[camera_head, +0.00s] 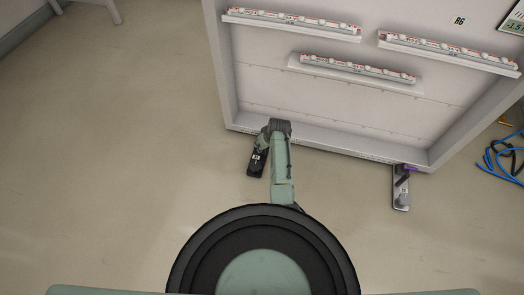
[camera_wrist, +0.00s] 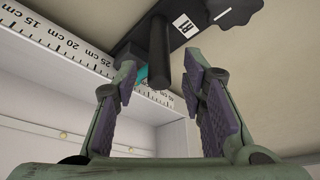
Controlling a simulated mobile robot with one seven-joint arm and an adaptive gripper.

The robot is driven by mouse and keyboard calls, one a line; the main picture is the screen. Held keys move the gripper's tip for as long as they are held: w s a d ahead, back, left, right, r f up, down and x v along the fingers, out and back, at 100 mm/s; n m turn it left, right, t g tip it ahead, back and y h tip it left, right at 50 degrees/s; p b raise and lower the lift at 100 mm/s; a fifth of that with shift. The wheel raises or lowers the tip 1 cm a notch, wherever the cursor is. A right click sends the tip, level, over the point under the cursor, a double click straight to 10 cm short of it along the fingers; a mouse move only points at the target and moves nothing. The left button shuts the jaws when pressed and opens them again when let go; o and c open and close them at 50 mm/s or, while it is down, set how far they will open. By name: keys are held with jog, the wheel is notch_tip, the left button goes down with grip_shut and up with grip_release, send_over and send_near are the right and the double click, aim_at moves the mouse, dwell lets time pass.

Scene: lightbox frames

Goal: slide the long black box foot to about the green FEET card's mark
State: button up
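The long black box foot (camera_head: 257,163) is at the lower left corner of the lightbox frame, with a white label. In the wrist view its black plate (camera_wrist: 208,14) carries a label and a dark post (camera_wrist: 162,55) hangs from it. My gripper (camera_wrist: 162,85) is open, its two purple-padded fingers on either side of the post, with gaps showing on both sides.
A ruler strip (camera_wrist: 70,45) with cm marks runs along the frame's edge. The lightbox frame (camera_head: 330,145) has several white rails inside. A grey foot (camera_head: 401,190) with a purple knob stands at its lower right. Blue cables (camera_head: 500,160) lie at far right.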

jog(key=shift+b+x, duration=2.4)
jog(key=shift+x, duration=0.2)
jog(key=shift+c, duration=0.6)
grip_shut()
